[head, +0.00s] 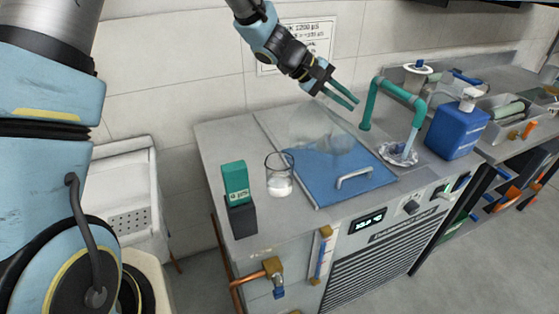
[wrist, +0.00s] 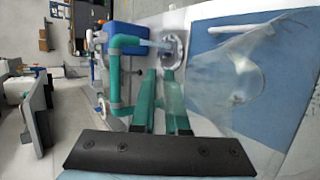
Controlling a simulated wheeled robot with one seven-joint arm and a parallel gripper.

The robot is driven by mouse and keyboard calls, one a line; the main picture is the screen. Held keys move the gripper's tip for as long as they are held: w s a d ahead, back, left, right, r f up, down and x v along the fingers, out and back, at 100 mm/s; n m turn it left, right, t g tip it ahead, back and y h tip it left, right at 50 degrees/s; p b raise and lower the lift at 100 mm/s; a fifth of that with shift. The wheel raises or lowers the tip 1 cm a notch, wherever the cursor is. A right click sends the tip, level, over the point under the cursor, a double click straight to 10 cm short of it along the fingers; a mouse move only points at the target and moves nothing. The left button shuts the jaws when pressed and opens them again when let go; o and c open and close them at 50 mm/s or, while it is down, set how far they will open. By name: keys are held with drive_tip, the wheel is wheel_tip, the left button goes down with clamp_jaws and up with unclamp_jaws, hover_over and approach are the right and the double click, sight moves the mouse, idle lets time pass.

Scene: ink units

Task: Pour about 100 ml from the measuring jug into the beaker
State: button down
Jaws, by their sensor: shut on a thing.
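My gripper (head: 344,97) is above the blue panel of the counter unit, with its green fingers close together. In the wrist view its fingers (wrist: 161,100) are shut on the near side of a clear, faint vessel (wrist: 225,85), which I take to be the measuring jug. The jug (head: 318,125) is hard to make out in the head view. A pale patch shows inside it; its level and exact tilt are unclear. The beaker (head: 279,164) is clear glass and stands upright on the counter left of the blue panel. White contents fill its lower part. The jug is apart from the beaker, to its right.
A green and dark grey block (head: 236,183) stands left of the beaker. A green tap (head: 391,90) and a blue bottle (head: 457,128) stand to the right. The blue panel (head: 312,172) has a raised handle (head: 353,176). Bare counter lies around the beaker.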

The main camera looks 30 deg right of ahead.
drive_tip(key=shift+d+p, duration=0.1)
drive_tip(key=shift+p, duration=0.4)
drive_tip(key=shift+d+f+y+p, duration=0.1)
drive_tip(key=shift+f+y+p, duration=0.05)
drive_tip(key=shift+y+p, duration=0.2)
drive_tip(key=p, duration=0.1)
drive_tip(key=f+y+p, duration=0.1)
drive_tip(key=p, duration=0.1)
drive_tip(key=shift+d+f, duration=0.15)
drive_tip(key=shift+d, duration=0.2)
drive_tip(key=shift+s+d+f+n+y+p, duration=0.1)
drive_tip(key=shift+d+f+n+y+p, duration=0.3)
drive_tip(key=shift+p, duration=0.7)
drive_tip(key=shift+d+f+b, duration=0.2)
drive_tip(key=shift+f+b, duration=0.25)
drive_tip(key=shift+d+f+n+t+y+b, duration=0.1)
drive_tip(key=shift+d+f+n+y, duration=0.15)
drive_tip(key=shift+d+f+y, duration=0.85)
drive_tip(key=shift+d+f+n+t+y+b, duration=0.15)
drive_tip(key=shift+d+f+y, duration=0.4)
drive_tip(key=shift+f+y, duration=0.95)
drive_tip(key=shift+d+f+n+t+y+b, duration=0.1)
drive_tip(key=shift+d+f+n+y, duration=0.2)
drive_tip(key=shift+d+f+y, duration=0.8)
drive_tip(key=shift+a+f+y, duration=0.2)
drive_tip(key=shift+a+y, duration=0.05)
